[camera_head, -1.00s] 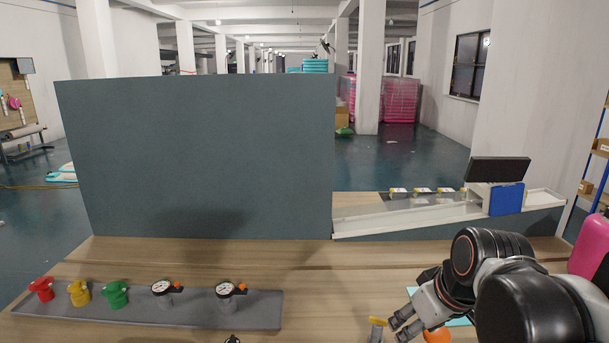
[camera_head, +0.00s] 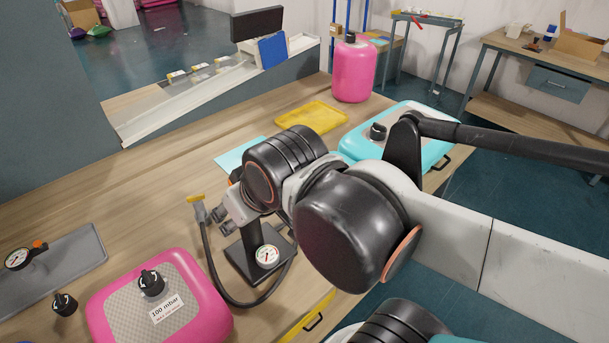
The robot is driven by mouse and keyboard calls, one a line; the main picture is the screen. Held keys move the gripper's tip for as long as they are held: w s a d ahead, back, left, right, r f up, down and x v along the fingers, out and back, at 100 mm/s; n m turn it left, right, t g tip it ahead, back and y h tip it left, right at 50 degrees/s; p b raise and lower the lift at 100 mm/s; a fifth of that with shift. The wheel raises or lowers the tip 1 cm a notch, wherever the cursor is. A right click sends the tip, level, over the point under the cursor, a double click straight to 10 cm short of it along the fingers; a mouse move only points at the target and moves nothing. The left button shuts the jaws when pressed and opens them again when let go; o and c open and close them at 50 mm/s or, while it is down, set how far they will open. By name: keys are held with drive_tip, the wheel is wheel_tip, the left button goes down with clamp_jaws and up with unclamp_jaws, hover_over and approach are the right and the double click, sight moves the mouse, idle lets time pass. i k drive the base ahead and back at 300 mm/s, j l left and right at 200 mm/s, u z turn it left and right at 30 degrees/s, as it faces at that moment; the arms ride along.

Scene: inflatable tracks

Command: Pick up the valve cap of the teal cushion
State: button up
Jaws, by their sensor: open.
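The teal cushion (camera_head: 440,128) lies on the right part of the table, partly hidden behind my arm. A black valve fitting (camera_head: 378,131) stands upright on its left side; I take this to be its valve cap, but the picture is too small to tell cap from valve. My gripper (camera_head: 222,221) is open, left of the teal cushion and well apart from it. It is beside the hose nozzle (camera_head: 197,209), and its jaws look empty.
A pink cushion (camera_head: 210,315) with a black valve lies at the front left, a loose black cap (camera_head: 64,303) beside it. A gauge stand (camera_head: 267,257) with a hose is below my gripper. A yellow tray (camera_head: 312,116) and pink canister (camera_head: 354,72) stand behind.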

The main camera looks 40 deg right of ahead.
sight(65, 304)
drive_tip(key=z, duration=1.3)
drive_tip(key=u, duration=2.4)
drive_tip(key=i+j+z, duration=0.1)
drive_tip(key=j, duration=0.3)
drive_tip(key=i+j+z, duration=0.15)
drive_tip(key=j, duration=0.25)
drive_tip(key=i+j+z, duration=0.1)
drive_tip(key=j, duration=0.3)
drive_tip(key=i, duration=0.1)
